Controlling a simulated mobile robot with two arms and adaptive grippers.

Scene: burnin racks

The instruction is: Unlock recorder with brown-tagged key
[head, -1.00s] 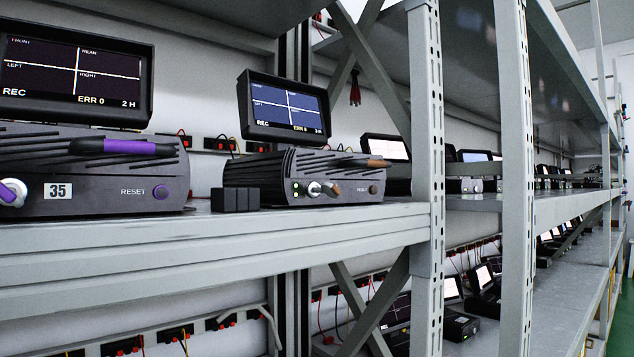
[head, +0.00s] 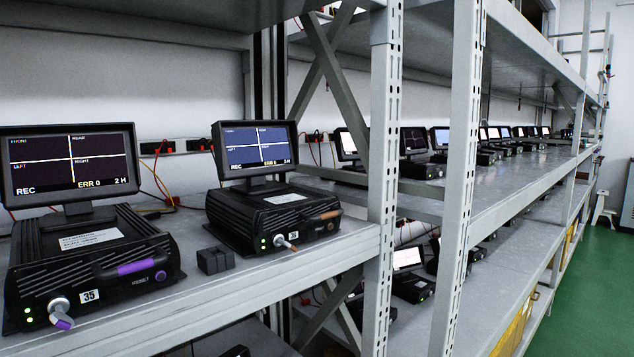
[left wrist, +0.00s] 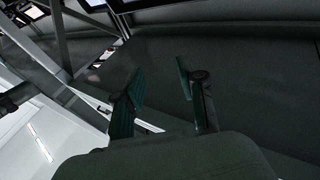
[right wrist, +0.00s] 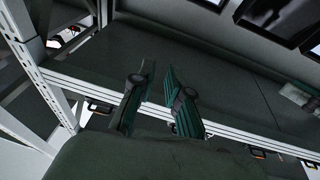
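In the head view, a black recorder (head: 272,215) with a brown-ended front strip (head: 325,216) stands on the shelf at centre left. A silver key (head: 286,243) sticks out of its front lock; its end looks brownish but is small. To its left is a recorder (head: 92,258) labelled 35, with a purple strip and a purple-ended key (head: 62,314) in its front. Neither gripper shows in the head view. My left gripper (left wrist: 160,70) is open and empty. My right gripper (right wrist: 158,68) is partly open, with a narrow empty gap, in front of a shelf.
A small black block (head: 215,260) stands between the two recorders. Each recorder has a screen on top. Grey rack posts (head: 382,180) stand to the right, and more recorders fill the racks beyond.

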